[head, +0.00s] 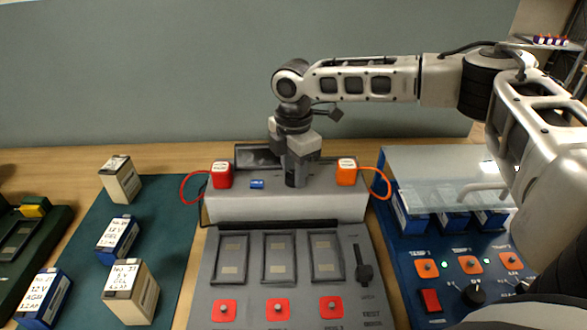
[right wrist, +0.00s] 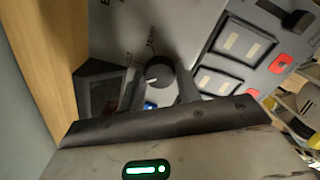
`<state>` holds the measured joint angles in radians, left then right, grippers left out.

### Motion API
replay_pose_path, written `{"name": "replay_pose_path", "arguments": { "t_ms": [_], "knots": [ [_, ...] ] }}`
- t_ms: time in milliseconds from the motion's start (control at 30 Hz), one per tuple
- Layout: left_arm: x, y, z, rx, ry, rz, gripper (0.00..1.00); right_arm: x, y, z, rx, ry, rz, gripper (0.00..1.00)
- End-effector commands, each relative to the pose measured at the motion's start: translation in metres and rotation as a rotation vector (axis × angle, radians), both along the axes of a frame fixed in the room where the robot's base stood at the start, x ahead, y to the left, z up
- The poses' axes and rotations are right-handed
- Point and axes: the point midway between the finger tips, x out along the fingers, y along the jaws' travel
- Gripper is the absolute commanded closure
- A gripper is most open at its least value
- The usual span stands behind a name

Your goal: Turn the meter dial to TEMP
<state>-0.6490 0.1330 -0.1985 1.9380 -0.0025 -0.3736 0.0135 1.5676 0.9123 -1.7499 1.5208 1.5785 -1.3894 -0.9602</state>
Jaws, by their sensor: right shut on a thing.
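The meter is a grey box (head: 230,207) at the back of the bench, with a dark screen (head: 250,155) on its upper left. My right gripper (head: 295,178) reaches down onto its top from above. The meter dial is hidden behind the gripper in the head view. In the right wrist view the round black dial (right wrist: 158,73) sits between the two fingers of my right gripper (right wrist: 160,88), which is shut on it. A white pointer mark shows on the dial. My left gripper is not in view.
A red plug (head: 221,175) and an orange plug (head: 347,172), both with looped leads, flank my gripper. A grey panel (head: 345,300) with bays and red buttons lies in front. Batteries stand on a green mat (head: 80,245) at left. A clear-covered blue rack (head: 400,250) is at right.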

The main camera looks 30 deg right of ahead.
Motion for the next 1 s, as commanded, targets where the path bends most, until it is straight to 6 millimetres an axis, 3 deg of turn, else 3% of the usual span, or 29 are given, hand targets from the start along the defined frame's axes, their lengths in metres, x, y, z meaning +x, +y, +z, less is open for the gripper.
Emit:
{"name": "replay_pose_path", "arguments": {
  "t_ms": [1000],
  "knots": [
    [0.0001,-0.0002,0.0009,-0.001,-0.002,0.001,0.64,0.0002,-0.0003,0.0004,-0.002,-0.001,-0.966,0.89]
  ]
}}
